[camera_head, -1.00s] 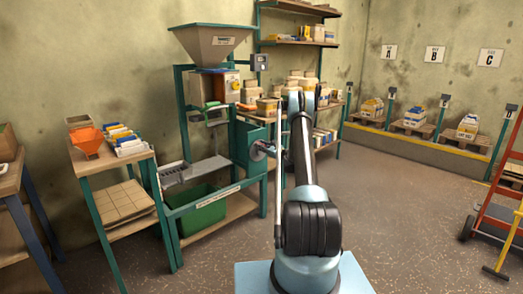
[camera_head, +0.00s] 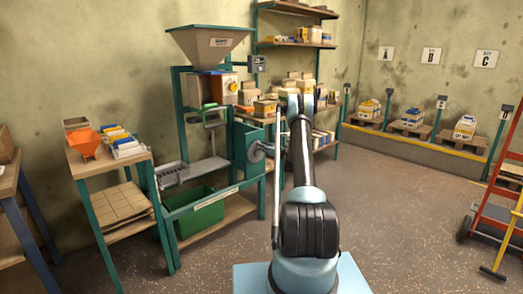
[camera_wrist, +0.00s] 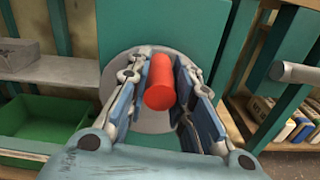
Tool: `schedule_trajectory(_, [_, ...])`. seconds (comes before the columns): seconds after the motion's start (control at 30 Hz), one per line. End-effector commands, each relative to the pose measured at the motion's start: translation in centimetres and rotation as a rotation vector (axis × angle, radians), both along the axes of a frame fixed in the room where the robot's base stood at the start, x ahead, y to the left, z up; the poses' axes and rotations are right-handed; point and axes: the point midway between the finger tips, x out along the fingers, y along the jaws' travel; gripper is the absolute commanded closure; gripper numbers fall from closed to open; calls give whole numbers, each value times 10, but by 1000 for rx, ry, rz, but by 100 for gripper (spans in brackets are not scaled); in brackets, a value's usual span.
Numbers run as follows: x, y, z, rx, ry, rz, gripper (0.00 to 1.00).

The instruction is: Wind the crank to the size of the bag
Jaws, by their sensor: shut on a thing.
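The crank is a round grey disc (camera_wrist: 140,110) on a green panel, with a red handle (camera_wrist: 160,82) sticking out toward the wrist camera. My gripper (camera_wrist: 161,95) has one finger on each side of the red handle and is shut on it. In the head view the disc (camera_head: 256,152) shows at the right side of the green-framed machine. There my arm's end is beside the disc and the red handle is hidden. I cannot tell which bag is meant; white and blue bags (camera_head: 127,147) stand on the left table.
The machine has a hopper (camera_head: 210,43) on top and a green bin (camera_head: 195,212) below. An orange scoop (camera_head: 86,142) sits on the left table. Loaded pallets lie under signs A, B and C. A red trolley (camera_head: 490,190) stands at right. The floor between is free.

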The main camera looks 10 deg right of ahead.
Motion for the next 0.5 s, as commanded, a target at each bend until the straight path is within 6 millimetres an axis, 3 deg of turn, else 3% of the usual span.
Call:
schedule_trajectory(0.2, [6, -9, -2, 118, 86, -5, 100])
schedule_trajectory(0.5, [6, -10, -2, 130, 96, -4, 100])
